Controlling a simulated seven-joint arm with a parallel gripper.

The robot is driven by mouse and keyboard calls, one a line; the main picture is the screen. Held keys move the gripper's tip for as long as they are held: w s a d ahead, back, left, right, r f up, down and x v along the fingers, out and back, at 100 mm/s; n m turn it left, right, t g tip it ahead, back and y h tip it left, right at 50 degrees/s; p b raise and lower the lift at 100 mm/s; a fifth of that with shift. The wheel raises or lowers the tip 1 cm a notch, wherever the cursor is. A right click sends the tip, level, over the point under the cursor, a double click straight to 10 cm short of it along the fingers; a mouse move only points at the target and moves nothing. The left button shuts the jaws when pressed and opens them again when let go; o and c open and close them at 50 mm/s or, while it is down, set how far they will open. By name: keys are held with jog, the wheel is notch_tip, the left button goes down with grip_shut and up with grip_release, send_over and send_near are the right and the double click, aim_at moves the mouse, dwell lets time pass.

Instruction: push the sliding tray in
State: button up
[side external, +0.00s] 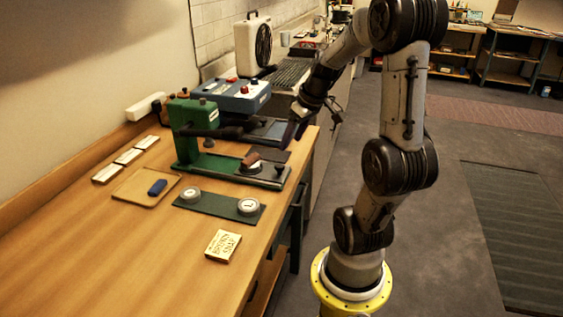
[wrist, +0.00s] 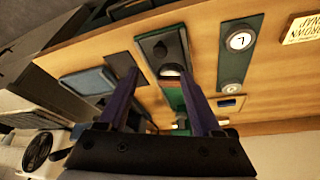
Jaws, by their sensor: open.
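A green press (side external: 186,125) with a black lever stands on the wooden table in the side view. From its base a sliding tray (side external: 270,174) extends toward the table's front edge, carrying a pale round die and a brown block or handle. In the wrist view the tray (wrist: 152,40) shows as a dark green-edged plate at top centre, with a dark knob and whitish disc on it. My gripper (side external: 296,130) hangs above and behind the tray's outer end, apart from it. In the wrist view its two purplish fingers (wrist: 158,78) are spread with nothing held between them.
A dark strip with two round dials (side external: 248,206) lies in front of the press, beside a yellow box (side external: 222,246). A blue control box (side external: 232,95) stands behind the press. A tan mat (side external: 136,188) holds a small blue item. The near-left table is bare.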

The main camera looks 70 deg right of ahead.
aim_at(279, 165)
jog(key=x, duration=1)
jog(key=shift+w+f, duration=0.1)
jog(key=shift+w, duration=0.05)
grip_shut()
dwell(1.0)
